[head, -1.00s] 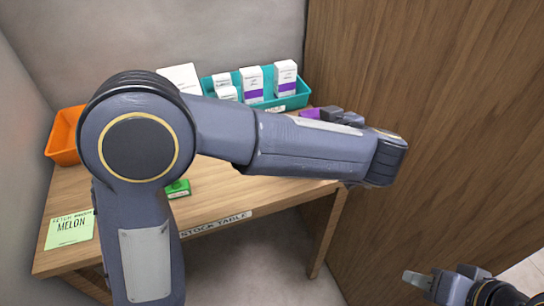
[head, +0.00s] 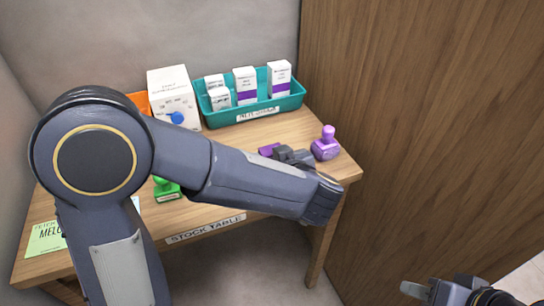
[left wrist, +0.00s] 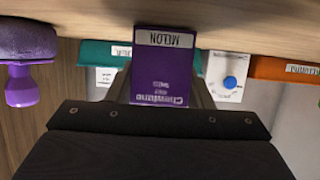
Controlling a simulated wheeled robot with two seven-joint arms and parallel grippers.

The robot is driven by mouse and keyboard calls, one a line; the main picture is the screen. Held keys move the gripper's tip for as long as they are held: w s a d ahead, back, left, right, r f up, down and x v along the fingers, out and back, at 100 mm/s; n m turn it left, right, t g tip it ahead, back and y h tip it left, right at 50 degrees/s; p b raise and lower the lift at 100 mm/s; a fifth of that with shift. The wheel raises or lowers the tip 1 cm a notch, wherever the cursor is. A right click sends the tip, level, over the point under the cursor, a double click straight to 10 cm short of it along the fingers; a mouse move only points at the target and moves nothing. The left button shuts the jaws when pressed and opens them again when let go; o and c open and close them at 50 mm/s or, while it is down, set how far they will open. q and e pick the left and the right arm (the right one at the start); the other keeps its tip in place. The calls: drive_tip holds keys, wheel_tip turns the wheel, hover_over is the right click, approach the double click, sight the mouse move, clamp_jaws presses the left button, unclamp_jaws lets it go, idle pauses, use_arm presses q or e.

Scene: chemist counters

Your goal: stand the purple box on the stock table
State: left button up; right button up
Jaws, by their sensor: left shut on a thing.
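The purple box (head: 268,149) is at the right part of the stock table (head: 228,143), partly covered by my left gripper (head: 290,155) in the head view. In the left wrist view the purple box (left wrist: 163,70) is between the fingers, with its MELON label upside down in the picture. My left gripper is shut on it. The label end is at or very near the tabletop; I cannot tell if it touches. My right gripper (head: 414,291) is low at the right, away from the table; its jaw opening is unclear.
A purple stamp (head: 326,146) stands right of the box. A teal tray (head: 225,117) of white cartons, a white box with a blue knob (head: 171,90) and an orange bin (head: 140,101) are behind. A green stamp (head: 166,190) is at front left. A wooden panel (head: 430,130) bounds the right.

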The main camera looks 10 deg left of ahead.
use_arm(q)
drive_tip(key=o, duration=1)
drive_tip(key=shift+f, duration=0.1)
drive_tip(key=shift+c, duration=0.2)
